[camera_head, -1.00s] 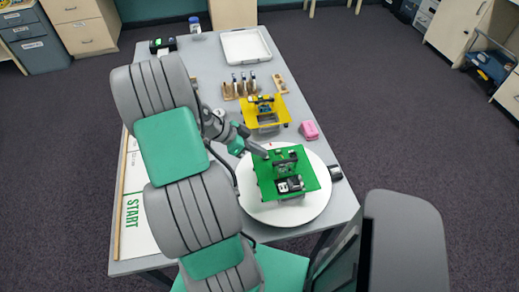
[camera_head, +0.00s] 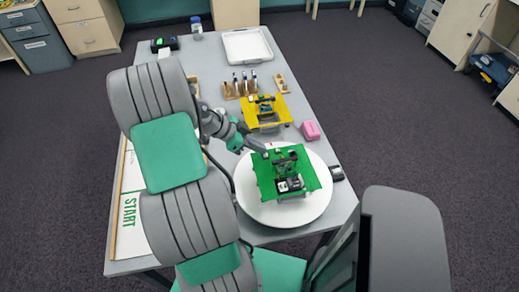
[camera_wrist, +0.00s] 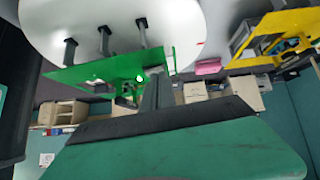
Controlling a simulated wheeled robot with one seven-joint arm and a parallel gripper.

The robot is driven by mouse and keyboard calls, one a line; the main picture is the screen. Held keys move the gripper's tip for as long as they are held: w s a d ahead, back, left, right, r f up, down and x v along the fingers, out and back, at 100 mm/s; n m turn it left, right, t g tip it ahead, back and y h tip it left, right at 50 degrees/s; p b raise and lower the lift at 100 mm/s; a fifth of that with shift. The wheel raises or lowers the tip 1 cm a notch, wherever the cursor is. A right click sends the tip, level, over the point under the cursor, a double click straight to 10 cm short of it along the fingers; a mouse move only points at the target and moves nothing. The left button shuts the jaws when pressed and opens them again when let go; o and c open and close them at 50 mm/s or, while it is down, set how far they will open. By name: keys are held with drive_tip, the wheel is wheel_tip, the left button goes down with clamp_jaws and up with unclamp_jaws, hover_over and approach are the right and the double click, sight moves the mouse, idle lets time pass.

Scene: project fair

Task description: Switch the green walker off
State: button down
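The green walker (camera_head: 266,180) stands on a round white turntable-like disc (camera_head: 262,212) at the table's near right. It has a flat green board with a black and white unit and a dark upright frame on top. In the wrist view the green walker (camera_wrist: 90,72) appears upside down, with dark legs against the disc. My gripper (camera_head: 259,149) reaches in from the left over the walker's far left corner. Its narrow fingers (camera_wrist: 157,78) look together and hold nothing visible. Whether they touch the walker is unclear. I cannot make out the switch.
A yellow walker (camera_head: 281,107) stands just beyond the disc, with a pink block (camera_head: 311,131) to its right. Wooden holders (camera_head: 232,93), a white tray (camera_head: 240,55) and a small dark device (camera_head: 337,173) are on the table. A START board (camera_head: 128,235) lies at left.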

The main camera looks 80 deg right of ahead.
drive_tip(key=r+p, duration=0.2)
drive_tip(key=r, duration=0.3)
drive_tip(key=shift+w+d+p, duration=0.2)
drive_tip(key=shift+d+p, duration=0.05)
drive_tip(key=shift+p, duration=0.15)
drive_tip(key=b+v, duration=0.2)
drive_tip(key=v, duration=0.7)
drive_tip(key=shift+w+f, duration=0.2)
drive_tip(key=shift+w, duration=0.15)
drive_tip(key=shift+a, duration=0.1)
drive_tip(key=shift+s+a+r+b, duration=0.25)
drive_tip(key=shift+a+b, duration=0.35)
drive_tip(key=shift+b, duration=0.6)
